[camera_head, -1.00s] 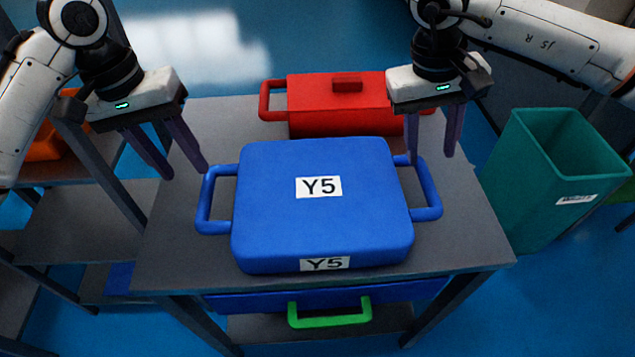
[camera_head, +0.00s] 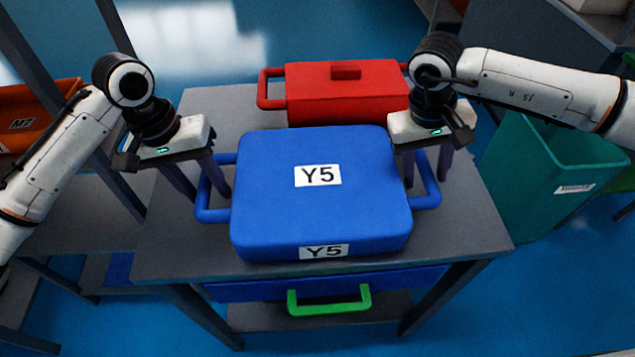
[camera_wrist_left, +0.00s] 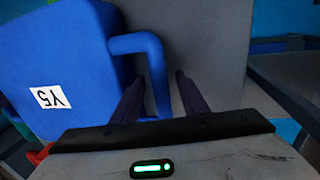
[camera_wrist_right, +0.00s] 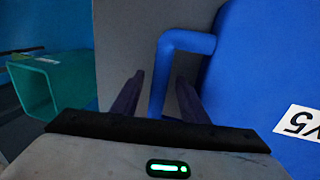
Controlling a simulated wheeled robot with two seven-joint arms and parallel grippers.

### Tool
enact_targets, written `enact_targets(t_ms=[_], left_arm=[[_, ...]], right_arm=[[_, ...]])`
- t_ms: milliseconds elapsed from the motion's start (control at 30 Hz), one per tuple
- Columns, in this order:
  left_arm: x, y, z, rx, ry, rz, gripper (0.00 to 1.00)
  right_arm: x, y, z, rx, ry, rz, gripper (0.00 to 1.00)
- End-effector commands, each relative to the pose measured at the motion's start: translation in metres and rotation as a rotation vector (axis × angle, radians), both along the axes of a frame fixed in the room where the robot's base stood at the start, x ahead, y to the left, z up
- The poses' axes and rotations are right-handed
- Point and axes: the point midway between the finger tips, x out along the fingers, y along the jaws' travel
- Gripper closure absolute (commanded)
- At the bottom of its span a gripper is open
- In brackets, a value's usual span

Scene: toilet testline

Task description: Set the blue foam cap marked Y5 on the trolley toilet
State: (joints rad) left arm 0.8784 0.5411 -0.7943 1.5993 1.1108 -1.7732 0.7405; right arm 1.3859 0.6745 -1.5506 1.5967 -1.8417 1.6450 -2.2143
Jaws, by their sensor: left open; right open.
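The blue foam cap marked Y5 (camera_head: 320,220) lies flat on the grey table, with a loop handle on its left and right sides. It also shows in the left wrist view (camera_wrist_left: 62,75) and the right wrist view (camera_wrist_right: 265,85). My left gripper (camera_head: 210,196) is open at the cap's left handle (camera_wrist_left: 155,70), whose bar appears between the fingers. My right gripper (camera_head: 426,182) is open at the right handle (camera_wrist_right: 162,70), whose bar also appears between the fingers. Whether the fingers touch the handles cannot be told. No toilet is recognisable in view.
A red block with handles (camera_head: 345,105) sits behind the cap on the table (camera_head: 180,245). A teal bin (camera_head: 530,200) stands right of the table. A green handle (camera_head: 328,302) shows below the front edge. An orange bin (camera_head: 30,120) is at the left.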

Motion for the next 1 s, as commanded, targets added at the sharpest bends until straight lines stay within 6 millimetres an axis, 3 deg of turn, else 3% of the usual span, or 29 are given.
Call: enact_targets(t_ms=[267, 533, 1000], left_arm=[[0.000, 0.000, -0.002, 0.000, 0.000, 0.000, 0.60], [0.000, 0.000, -0.001, 0.000, 0.000, 0.000, 1.00], [0.000, 0.000, 0.009, 0.000, -0.001, 0.000, 1.00]], right_arm=[[0.000, -0.001, -0.002, 0.000, 0.000, 0.000, 0.60], [0.000, -0.001, -0.001, 0.000, 0.000, -0.001, 1.00], [0.000, 0.000, 0.009, 0.000, -0.001, -0.001, 1.00]])
